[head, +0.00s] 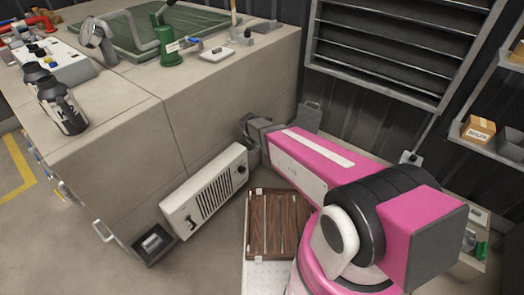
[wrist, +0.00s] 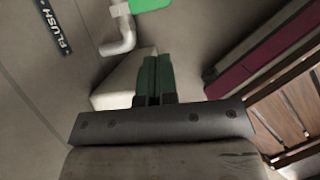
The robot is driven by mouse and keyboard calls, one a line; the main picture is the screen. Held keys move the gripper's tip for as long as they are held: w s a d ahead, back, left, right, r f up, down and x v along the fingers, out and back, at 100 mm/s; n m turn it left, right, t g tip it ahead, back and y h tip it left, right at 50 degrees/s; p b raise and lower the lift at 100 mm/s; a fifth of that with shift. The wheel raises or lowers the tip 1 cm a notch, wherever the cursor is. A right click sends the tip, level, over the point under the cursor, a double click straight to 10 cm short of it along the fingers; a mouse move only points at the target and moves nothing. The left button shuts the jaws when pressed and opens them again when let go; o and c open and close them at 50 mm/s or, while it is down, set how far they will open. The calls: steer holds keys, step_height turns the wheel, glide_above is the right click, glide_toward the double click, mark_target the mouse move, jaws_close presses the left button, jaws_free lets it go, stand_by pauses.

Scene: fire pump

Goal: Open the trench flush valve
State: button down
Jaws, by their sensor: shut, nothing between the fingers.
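In the wrist view a dark label reading FLUSH (wrist: 57,27) is on a grey wall at the upper left. Right of it a pale elbow pipe (wrist: 121,32) runs up to a bright green part (wrist: 150,4), cut off by the top edge. They look like part of the flush valve; its handle position cannot be told. My gripper (wrist: 155,60) has its two dark green fingers together, shut and empty, just below and right of the pipe's bend in the picture. In the head view my arm's grey wrist is beside the block's right side; the fingertips and flush fittings cannot be made out.
A white louvred heater-like box (head: 205,190) stands against the concrete block (head: 130,130). A brown slatted wooden piece (head: 278,224) lies below my arm. Shelves with boxes (head: 478,130) are at the right. Open floor shows at the left.

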steer(key=shift+a, duration=0.1)
stand_by(0.3)
steer(key=x, duration=1)
steer(key=shift+w, duration=0.1)
stand_by(0.3)
